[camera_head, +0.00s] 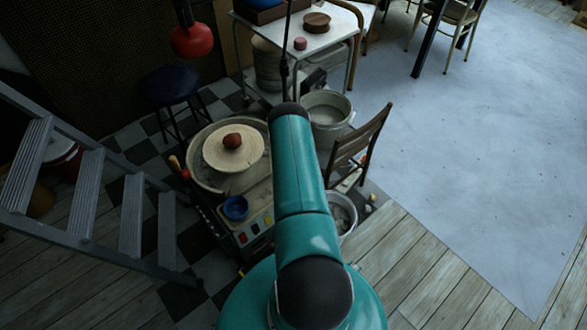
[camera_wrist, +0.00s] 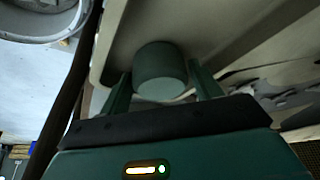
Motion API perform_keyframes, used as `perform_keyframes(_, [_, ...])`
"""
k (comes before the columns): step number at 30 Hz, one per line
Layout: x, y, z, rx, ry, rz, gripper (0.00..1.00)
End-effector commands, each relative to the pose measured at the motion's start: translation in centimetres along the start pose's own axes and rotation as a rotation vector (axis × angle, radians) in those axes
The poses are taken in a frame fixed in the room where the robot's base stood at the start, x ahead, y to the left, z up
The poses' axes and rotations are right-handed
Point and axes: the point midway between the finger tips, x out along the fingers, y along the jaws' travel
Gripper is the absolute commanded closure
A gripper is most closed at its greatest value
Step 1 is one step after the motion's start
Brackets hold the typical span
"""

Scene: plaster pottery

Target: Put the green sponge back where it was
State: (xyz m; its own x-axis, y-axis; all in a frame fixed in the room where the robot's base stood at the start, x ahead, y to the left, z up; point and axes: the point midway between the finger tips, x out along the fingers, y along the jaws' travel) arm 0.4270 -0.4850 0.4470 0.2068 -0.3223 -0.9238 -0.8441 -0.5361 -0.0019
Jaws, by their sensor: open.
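A dull green cylindrical piece (camera_wrist: 160,72), which looks like the green sponge, shows in the wrist view against a pale surface (camera_wrist: 215,28). My gripper (camera_wrist: 163,85) is open, with one finger on each side of it. I cannot tell whether the fingers touch it, or whether it rests on the surface. In the head view I cannot make out the green sponge or my gripper; my teal arm points away toward the white table (camera_head: 335,33).
On the white table are a pink cylinder (camera_head: 300,43) and a round wooden piece (camera_head: 316,22). A bucket (camera_head: 328,108) and a wooden chair (camera_head: 360,140) stand right. Open floor lies further right.

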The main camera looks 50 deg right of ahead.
Motion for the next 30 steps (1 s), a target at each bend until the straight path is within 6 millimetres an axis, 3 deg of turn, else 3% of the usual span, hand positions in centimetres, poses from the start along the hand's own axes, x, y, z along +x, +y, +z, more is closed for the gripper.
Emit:
perform_keyframes(18, [-10.0, 0.0, -0.1, 0.0, 0.0, 0.0, 0.36])
perform_keyframes(23, [-11.5, 0.0, 0.0, 0.0, 0.001, 0.0, 0.36])
perform_keyframes(30, [-11.8, -0.1, 0.0, -0.001, 0.0, -0.001, 0.36])
